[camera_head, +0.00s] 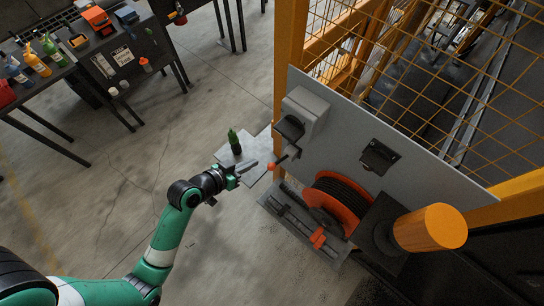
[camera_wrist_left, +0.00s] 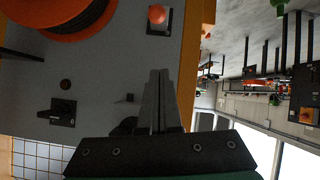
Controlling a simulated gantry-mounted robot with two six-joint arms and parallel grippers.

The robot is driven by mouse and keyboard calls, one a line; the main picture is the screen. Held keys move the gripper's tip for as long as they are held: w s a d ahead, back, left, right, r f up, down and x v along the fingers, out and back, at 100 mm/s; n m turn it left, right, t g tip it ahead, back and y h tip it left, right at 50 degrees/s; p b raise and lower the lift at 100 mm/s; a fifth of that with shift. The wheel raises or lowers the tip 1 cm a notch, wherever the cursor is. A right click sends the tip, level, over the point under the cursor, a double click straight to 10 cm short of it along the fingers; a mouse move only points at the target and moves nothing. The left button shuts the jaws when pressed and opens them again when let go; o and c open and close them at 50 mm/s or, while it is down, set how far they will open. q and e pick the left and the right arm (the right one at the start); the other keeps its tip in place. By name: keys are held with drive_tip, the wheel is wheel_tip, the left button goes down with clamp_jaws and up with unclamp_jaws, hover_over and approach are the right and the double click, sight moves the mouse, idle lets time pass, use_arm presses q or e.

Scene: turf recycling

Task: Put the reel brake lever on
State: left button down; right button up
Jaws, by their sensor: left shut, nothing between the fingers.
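The reel brake lever is a small dark lever with an orange ball knob (camera_head: 271,166), mounted at the left edge of the grey panel (camera_head: 345,134). In the left wrist view the round knob (camera_wrist_left: 157,14) shows in front of a dark plate, beyond the fingertips. The orange reel (camera_head: 322,196), wound with dark cable or hose, sits below and right of the lever; its rim also shows in the left wrist view (camera_wrist_left: 75,34). My left gripper (camera_head: 256,164) is shut and empty, just left of the knob; contact cannot be told. My right gripper is not in view.
A dark knob switch (camera_head: 378,157) and a grey box (camera_head: 305,110) are on the panel. A thick orange cylinder (camera_head: 430,228) sticks out at right. A green bottle-like object (camera_head: 235,141) is behind my gripper. Yellow mesh fencing rises behind. Open concrete floor lies left, before cluttered tables.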

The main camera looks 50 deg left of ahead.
use_arm(q)
drive_tip(key=b, duration=0.1)
hover_over(268, 167)
wheel_tip(268, 167, down, 4)
drive_tip(key=shift+w+a+f, duration=0.35)
drive_tip(key=shift+w+f, duration=0.25)
drive_tip(key=shift+f, duration=0.2)
drive_tip(key=shift+s+d+f, duration=0.15)
drive_tip(key=shift+s+f, duration=0.1)
drive_tip(key=shift+f, duration=0.35)
drive_tip(key=shift+s+d+f, duration=0.1)
drive_tip(key=shift+s+f, duration=0.15)
drive_tip(key=shift+f, duration=0.3)
drive_tip(key=shift+s+f, duration=0.1)
drive_tip(key=shift+f, duration=0.3)
drive_tip(key=shift+d, duration=0.1)
